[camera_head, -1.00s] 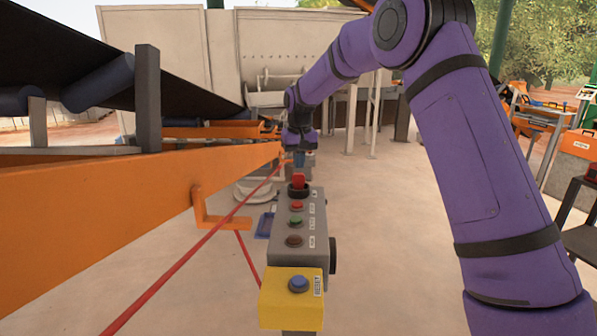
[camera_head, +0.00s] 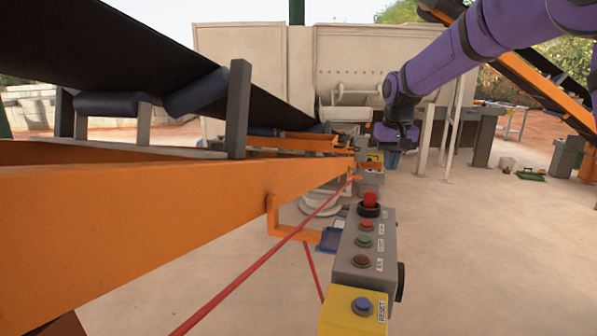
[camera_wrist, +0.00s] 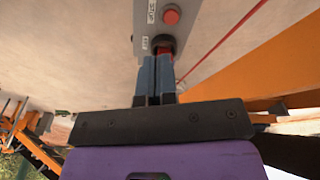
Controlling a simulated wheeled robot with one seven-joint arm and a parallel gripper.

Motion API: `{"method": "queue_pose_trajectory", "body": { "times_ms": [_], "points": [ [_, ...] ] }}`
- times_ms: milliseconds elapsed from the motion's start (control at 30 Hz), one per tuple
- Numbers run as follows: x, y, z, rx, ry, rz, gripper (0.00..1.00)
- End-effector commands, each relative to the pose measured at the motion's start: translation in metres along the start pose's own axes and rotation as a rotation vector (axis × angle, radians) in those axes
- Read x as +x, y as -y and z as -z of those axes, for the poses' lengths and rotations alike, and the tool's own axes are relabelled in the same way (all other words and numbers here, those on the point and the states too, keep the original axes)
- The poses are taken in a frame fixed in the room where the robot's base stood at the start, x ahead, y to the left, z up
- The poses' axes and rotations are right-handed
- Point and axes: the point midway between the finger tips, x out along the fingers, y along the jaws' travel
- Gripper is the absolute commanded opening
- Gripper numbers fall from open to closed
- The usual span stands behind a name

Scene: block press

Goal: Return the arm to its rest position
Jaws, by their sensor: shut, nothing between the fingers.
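My purple arm reaches in from the upper right in the head view. My gripper (camera_head: 393,160) hangs beyond and above the grey control box (camera_head: 362,250). In the wrist view its two blue-grey fingers (camera_wrist: 158,62) are together with nothing between them. Their tips overlap the red switch (camera_wrist: 164,50) in that picture. In the head view the red switch (camera_head: 370,199) stands clear of the gripper, with a visible gap between them.
An orange conveyor frame (camera_head: 150,225) with a black belt fills the left. A red cord (camera_head: 270,253) runs along it. A yellow box with a blue reset button (camera_head: 362,306) is at the front. Open concrete floor (camera_head: 480,240) lies to the right.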

Motion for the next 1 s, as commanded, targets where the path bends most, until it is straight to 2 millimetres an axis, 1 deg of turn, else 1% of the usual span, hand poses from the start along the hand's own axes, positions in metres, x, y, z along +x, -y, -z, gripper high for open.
{"method": "queue_pose_trajectory", "body": {
  "times_ms": [33, 167, 200, 367, 500, 567, 600, 733, 867, 1000],
  "points": [
    [-0.015, -0.003, -0.015, 0.0, -0.017, -0.001, 0.0],
    [-0.045, -0.009, -0.052, -0.001, -0.051, -0.004, 0.0],
    [-0.053, -0.011, -0.064, -0.001, -0.062, -0.005, 0.0],
    [-0.081, -0.019, -0.113, 0.0, -0.107, -0.008, 0.0],
    [-0.099, -0.025, -0.159, 0.0, -0.144, -0.009, 0.0],
    [-0.104, -0.027, -0.178, -0.001, -0.16, -0.01, 0.0],
    [-0.107, -0.029, -0.191, -0.001, -0.171, -0.01, 0.0],
    [-0.114, -0.034, -0.234, 0.001, -0.207, -0.011, 0.0],
    [-0.115, -0.038, -0.276, 0.002, -0.241, -0.01, 0.0],
    [-0.11, -0.042, -0.32, 0.003, -0.279, -0.009, 0.0]
  ]
}}
